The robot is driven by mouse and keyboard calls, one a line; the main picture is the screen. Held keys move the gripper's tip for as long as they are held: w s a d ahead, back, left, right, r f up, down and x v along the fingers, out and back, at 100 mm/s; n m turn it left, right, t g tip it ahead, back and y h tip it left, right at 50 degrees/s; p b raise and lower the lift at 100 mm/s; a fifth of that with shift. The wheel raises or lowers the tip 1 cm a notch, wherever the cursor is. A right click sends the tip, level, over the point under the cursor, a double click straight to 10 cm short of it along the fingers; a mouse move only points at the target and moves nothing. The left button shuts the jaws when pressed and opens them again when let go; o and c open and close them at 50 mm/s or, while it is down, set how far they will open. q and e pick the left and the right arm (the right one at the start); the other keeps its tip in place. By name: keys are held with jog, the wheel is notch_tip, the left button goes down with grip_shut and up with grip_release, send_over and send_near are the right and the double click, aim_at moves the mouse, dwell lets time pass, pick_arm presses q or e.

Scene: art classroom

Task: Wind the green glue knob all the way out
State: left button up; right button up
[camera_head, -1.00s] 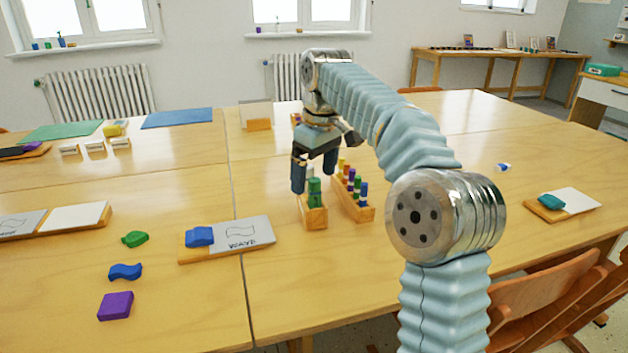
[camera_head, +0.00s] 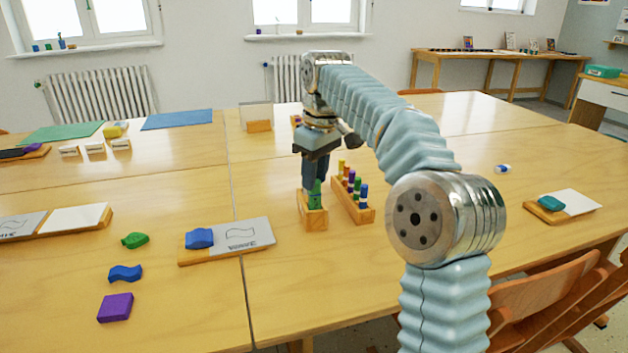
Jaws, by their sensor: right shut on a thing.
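A green glue stick (camera_head: 316,196) stands upright in a small wooden holder (camera_head: 314,219) near the middle of the table. My right gripper (camera_head: 314,182) points down from above and is shut on the green glue stick, its fingers around the upper part. The fingers hide part of the stick, and I cannot make out the knob separately. My left gripper is not in this view.
A wooden rack (camera_head: 353,209) of several coloured sticks stands close on the right of the holder. A wooden board with a blue block (camera_head: 199,238) and a wave card (camera_head: 247,233) lies to the left. Green (camera_head: 135,240) and purple (camera_head: 115,307) pieces lie further left.

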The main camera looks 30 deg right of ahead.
jog(key=m+p, duration=0.1)
jog(key=m, duration=0.5)
jog(key=shift+r+h, duration=0.1)
jog(key=shift+h, duration=0.3)
jog(key=m, duration=0.5)
jog(key=shift+m+h, duration=0.3)
jog(key=o, duration=1.5)
jog(key=n, duration=0.6)
jog(key=n+y, duration=0.1)
jog(key=n, duration=0.4)
jog(key=shift+n, duration=0.3)
